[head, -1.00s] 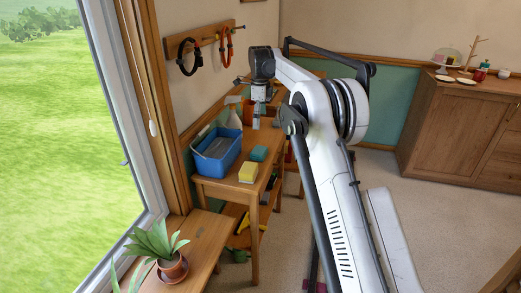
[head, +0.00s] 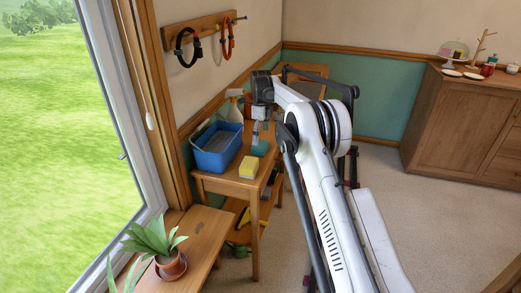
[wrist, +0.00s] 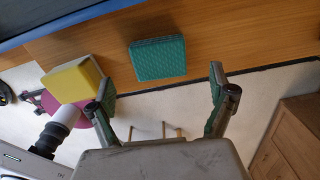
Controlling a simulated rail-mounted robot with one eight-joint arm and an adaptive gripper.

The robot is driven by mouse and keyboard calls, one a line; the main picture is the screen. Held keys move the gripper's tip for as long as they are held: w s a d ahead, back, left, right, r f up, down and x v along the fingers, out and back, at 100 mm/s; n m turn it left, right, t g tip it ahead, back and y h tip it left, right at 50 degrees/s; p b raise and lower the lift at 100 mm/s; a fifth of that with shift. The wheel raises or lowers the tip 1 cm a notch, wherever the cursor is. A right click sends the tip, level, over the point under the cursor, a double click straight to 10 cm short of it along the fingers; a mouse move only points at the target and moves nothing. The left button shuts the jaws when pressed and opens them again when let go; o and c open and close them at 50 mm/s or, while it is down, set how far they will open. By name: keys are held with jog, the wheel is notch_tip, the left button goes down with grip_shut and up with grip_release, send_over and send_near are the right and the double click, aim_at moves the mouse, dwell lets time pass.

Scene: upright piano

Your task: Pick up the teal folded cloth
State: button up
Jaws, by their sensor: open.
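The teal folded cloth (wrist: 158,58) lies flat on the wooden table, near its edge, in the wrist view. In the head view the cloth (head: 260,149) is partly hidden by my gripper. My gripper (wrist: 162,85) is open and empty, with its two fingers spread wide. The cloth shows beyond the fingertips, roughly in line with the gap between them. In the head view my gripper (head: 258,132) hangs just above and behind the cloth; I cannot tell whether it touches it.
A yellow sponge (head: 248,166) and a blue bin (head: 216,150) stand on the table (head: 229,187) left of the cloth. A spray bottle (head: 235,107) stands behind. A potted plant (head: 170,265) stands on the nearer wooden surface.

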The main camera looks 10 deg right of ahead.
aim_at(261, 144)
jog(key=shift+f+b, duration=0.55)
jog(key=shift+f, duration=2.1)
jog(key=c, duration=1.1)
